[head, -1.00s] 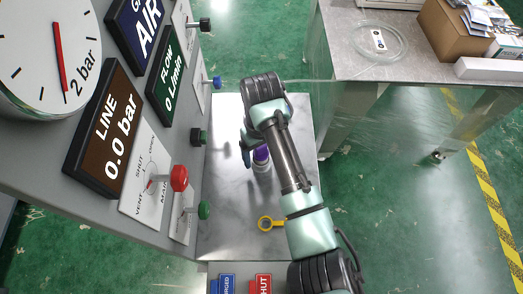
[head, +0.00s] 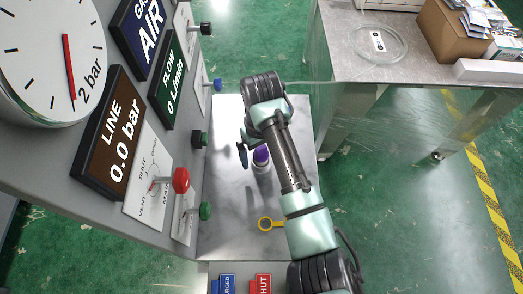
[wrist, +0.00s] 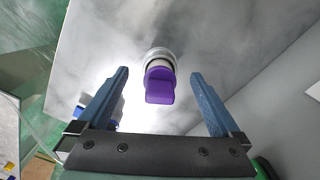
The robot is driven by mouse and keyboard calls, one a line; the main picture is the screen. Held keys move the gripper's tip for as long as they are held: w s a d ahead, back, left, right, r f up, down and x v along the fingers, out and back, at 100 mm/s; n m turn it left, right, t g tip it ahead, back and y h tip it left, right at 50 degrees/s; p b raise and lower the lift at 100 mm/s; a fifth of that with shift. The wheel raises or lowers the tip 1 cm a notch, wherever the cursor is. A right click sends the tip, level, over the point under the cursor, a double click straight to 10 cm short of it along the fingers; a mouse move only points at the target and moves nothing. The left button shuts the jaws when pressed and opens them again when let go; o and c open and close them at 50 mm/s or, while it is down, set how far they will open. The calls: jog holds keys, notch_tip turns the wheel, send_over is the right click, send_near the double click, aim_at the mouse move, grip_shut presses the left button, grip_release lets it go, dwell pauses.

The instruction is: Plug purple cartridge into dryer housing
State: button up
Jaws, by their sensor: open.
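The purple cartridge (head: 261,156) stands upright on the grey bench plate, with a pale metallic cylinder (head: 262,168) below its purple part. In the wrist view its purple end (wrist: 160,86) lies between my fingers, with a silvery round rim (wrist: 158,53) just beyond it. I cannot tell whether that round part is the dryer housing or the cartridge's own body. My gripper (wrist: 160,73) is open, with a clear gap on both sides of the purple part. In the head view a blue finger (head: 242,155) shows left of the cartridge; my arm hides the rest.
A panel with a gauge (head: 45,60), LINE display (head: 110,135) and several knobs, including a red one (head: 181,180), borders the left. A steel table (head: 345,60) with boxes stands at right.

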jog(key=shift+r+p, duration=2.4)
jog(key=shift+r, duration=0.2)
